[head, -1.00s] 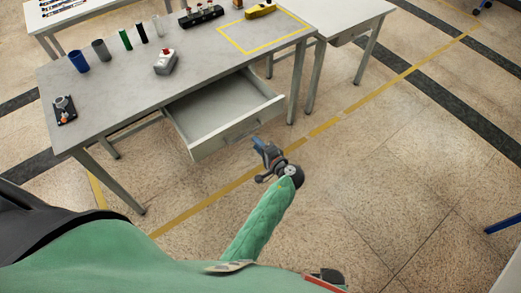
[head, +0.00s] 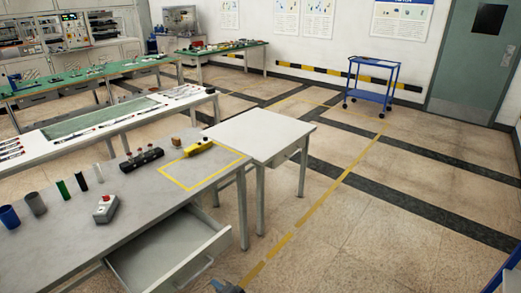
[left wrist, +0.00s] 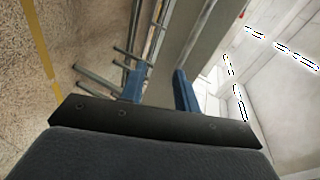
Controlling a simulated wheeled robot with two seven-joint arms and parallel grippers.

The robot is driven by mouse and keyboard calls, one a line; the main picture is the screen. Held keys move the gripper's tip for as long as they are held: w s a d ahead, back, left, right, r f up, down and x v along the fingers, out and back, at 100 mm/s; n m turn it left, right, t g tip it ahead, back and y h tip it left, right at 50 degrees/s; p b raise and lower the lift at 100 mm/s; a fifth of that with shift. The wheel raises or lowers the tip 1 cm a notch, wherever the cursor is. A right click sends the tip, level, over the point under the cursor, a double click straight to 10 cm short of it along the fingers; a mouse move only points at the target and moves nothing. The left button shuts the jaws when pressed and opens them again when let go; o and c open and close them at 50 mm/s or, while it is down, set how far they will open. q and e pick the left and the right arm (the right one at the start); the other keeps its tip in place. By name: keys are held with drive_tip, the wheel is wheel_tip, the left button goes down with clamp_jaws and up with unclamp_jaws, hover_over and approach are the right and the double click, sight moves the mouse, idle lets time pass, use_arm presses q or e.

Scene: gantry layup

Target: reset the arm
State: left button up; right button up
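My left gripper shows in the left wrist view (left wrist: 160,88) as two blue fingers, spread apart with nothing held between them. In the head view only a bit of its blue finger (head: 226,287) shows at the bottom edge, just below the front of the drawer. The drawer (head: 172,252) of the near grey table (head: 150,203) is pulled open and looks empty where it shows. The rest of my left arm is out of the head view. My right gripper is in neither view.
The near table carries a grey box with a red button (head: 105,209), several cylinders, a black block (head: 142,159) and a yellow object (head: 199,147). A white table (head: 262,137) adjoins it. A blue cart (head: 371,83) stands far back. The floor to the right is largely clear.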

use_arm(q)
drive_tip(key=d+f+n+g+h, duration=0.2)
drive_tip(key=d+f+h, duration=0.25)
drive_tip(key=f, duration=0.55)
drive_tip(key=s+f+n+g+h, duration=0.2)
drive_tip(key=s+f+h, duration=0.3)
drive_tip(key=s+f, duration=0.6)
drive_tip(key=s+a+f+g, duration=0.1)
drive_tip(key=s+f, duration=0.3)
drive_tip(key=s, duration=0.4)
drive_tip(key=s+a+f+g+h, duration=0.1)
drive_tip(key=s+a+f, duration=0.3)
drive_tip(key=s, duration=0.4)
drive_tip(key=s+a+f+n+g, duration=0.1)
drive_tip(key=s+a+f+g, duration=0.1)
drive_tip(key=s+f, duration=0.3)
drive_tip(key=s, duration=0.3)
drive_tip(key=shift+s+a, duration=0.15)
drive_tip(key=shift+a, duration=0.2)
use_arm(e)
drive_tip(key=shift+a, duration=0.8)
use_arm(q)
drive_tip(key=shift+f, duration=0.1)
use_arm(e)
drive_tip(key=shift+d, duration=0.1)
